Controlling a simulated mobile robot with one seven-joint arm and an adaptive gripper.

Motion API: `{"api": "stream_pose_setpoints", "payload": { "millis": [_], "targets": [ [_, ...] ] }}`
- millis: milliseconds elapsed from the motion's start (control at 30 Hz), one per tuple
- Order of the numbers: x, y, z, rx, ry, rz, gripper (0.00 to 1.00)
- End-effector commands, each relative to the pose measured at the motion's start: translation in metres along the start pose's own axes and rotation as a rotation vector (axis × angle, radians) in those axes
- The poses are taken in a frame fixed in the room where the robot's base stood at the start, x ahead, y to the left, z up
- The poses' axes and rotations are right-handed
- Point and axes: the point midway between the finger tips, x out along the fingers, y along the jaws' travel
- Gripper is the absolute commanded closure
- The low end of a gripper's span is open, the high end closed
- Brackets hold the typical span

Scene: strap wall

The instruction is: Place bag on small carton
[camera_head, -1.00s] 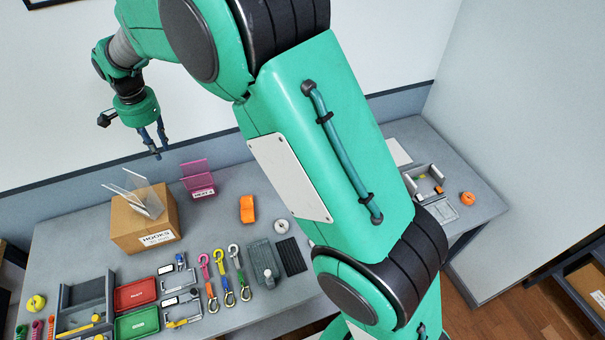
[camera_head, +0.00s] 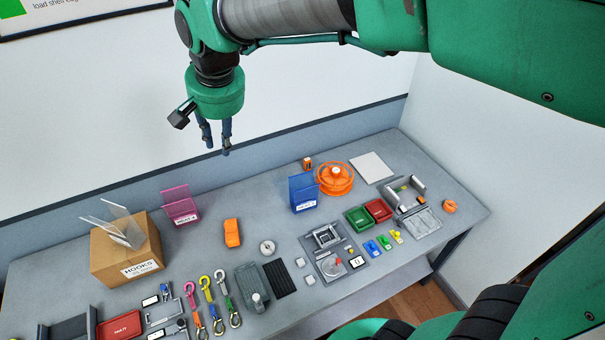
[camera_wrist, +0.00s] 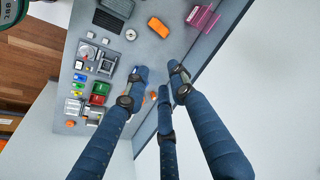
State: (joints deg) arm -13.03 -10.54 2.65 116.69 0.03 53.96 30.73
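A brown carton (camera_head: 110,262) labelled HOOKS stands on the bench at the left in the head view. Clear upright sheets (camera_head: 122,228) stick up from its top; I cannot tell whether they are a bag. A smaller orange box (camera_head: 307,163) stands at the back of the bench. No thing is plainly a bag. My gripper (camera_head: 217,152) hangs high in front of the wall, above the bench's back edge and to the right of the brown carton. Its fingers are spread and empty, also in the wrist view (camera_wrist: 160,80).
The bench (camera_head: 255,203) holds a pink holder (camera_head: 181,206), a blue holder (camera_head: 303,192), an orange reel (camera_head: 336,178), an orange item (camera_head: 232,232), red (camera_head: 378,209) and green (camera_head: 359,217) trays, and several coloured hooks at the front. Bare bench lies around the orange item.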

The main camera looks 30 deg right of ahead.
Motion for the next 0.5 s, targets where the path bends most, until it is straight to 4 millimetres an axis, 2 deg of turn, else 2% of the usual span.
{"api": "stream_pose_setpoints", "payload": {
  "millis": [33,200,500],
  "targets": [
    [-0.01,0.014,0.008,-0.013,0.015,-0.003,0.76],
    [-0.03,0.052,0.035,-0.072,0.052,-0.006,0.76],
    [-0.052,0.114,0.092,-0.179,0.12,0.001,0.76]
  ]
}}
